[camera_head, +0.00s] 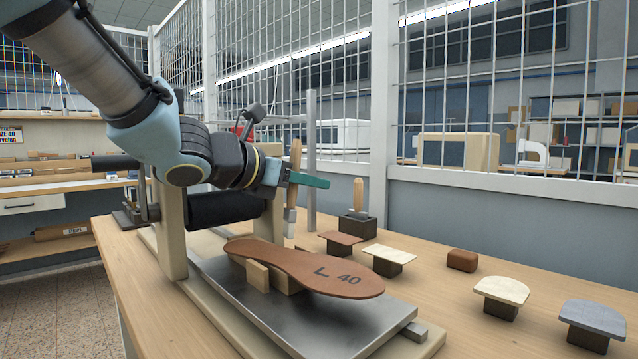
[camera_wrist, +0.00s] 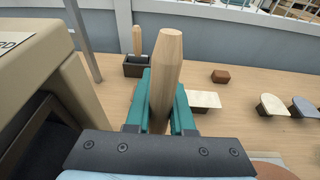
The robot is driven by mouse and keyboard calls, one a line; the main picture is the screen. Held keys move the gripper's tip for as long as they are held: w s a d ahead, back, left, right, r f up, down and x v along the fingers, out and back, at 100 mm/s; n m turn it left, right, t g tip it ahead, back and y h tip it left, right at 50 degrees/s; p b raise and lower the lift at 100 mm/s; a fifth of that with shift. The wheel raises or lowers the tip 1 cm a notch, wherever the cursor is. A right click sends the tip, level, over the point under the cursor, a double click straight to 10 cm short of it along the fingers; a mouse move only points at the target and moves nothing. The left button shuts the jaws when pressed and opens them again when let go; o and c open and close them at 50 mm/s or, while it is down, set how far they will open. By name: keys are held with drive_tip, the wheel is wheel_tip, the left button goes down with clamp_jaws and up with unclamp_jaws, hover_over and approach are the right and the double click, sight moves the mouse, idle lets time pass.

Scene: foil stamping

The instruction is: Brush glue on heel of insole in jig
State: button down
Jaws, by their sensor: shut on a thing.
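My gripper (camera_head: 300,180), with teal fingers, is shut on the wooden handle of a brush (camera_head: 295,155). The brush is upright, its pale lower end pointing down. In the wrist view the handle (camera_wrist: 165,75) stands between the teal fingers. The brown insole (camera_head: 300,263), marked "L 40", lies on the jig (camera_head: 258,277) over a metal plate (camera_head: 375,322). The brush's lower end appears just beyond the insole's far edge in the head view; I see no contact. A corner of the insole (camera_wrist: 272,170) shows in the wrist view.
A second brush (camera_head: 358,195) stands in a dark holder (camera_head: 357,227) at the back. Several small stands with coloured pads, one grey (camera_head: 594,318), and a brown block (camera_head: 462,260) are on the table's right. The press frame and dark roller (camera_head: 222,208) are close beneath my arm.

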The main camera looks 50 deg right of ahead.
sight(295, 198)
drive_tip(key=shift+w+a+f, duration=0.1)
drive_tip(key=shift+a, duration=1.65)
drive_tip(key=shift+r+p, duration=2)
drive_tip(key=shift+r, duration=1.05)
drive_tip(key=shift+r+p, duration=1.25)
drive_tip(key=shift+r, duration=0.3)
drive_tip(key=shift+a+f, duration=0.1)
